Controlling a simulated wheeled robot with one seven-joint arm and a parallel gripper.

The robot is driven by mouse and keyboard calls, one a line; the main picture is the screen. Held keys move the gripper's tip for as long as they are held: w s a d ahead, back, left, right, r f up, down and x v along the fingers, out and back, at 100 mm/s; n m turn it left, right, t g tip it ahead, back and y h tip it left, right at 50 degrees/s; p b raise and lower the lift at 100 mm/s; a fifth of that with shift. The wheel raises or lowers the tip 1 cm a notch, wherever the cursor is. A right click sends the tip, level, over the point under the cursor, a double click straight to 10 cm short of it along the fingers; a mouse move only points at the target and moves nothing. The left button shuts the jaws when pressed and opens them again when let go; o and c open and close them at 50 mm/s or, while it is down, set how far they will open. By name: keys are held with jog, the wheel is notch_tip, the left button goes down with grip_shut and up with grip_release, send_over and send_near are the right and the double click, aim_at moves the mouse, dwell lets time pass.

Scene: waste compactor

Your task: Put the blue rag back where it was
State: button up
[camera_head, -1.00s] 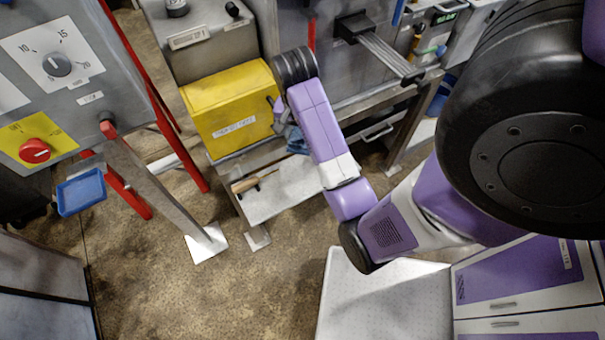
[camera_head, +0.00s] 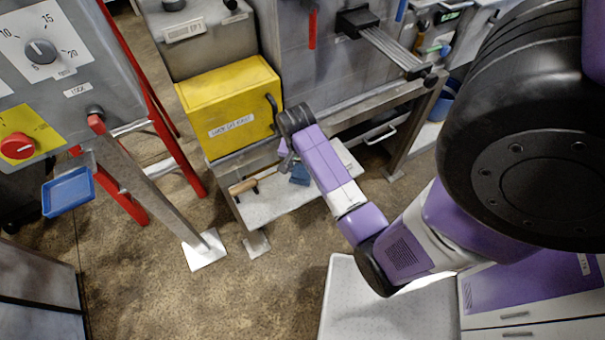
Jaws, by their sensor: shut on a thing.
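The blue rag (camera_head: 300,175) is a small dark blue patch at my gripper (camera_head: 289,166), seen against the pale lower shelf (camera_head: 285,198). My gripper is shut on the rag, under the end of my purple forearm and just right of the yellow box. The wrist hides much of the fingers and part of the rag. I cannot tell whether the rag touches the shelf or hangs above it.
A wooden-handled brush (camera_head: 247,185) lies at the shelf's left end. The yellow box (camera_head: 225,108) with a dark side handle stands above it. A metal post (camera_head: 150,185) and a blue tray (camera_head: 68,192) are left. The floor in front is free.

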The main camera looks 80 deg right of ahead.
aim_at(302, 175)
jog(key=shift+f, duration=1.8)
jog(key=shift+f, duration=0.15)
jog(key=o, duration=1.3)
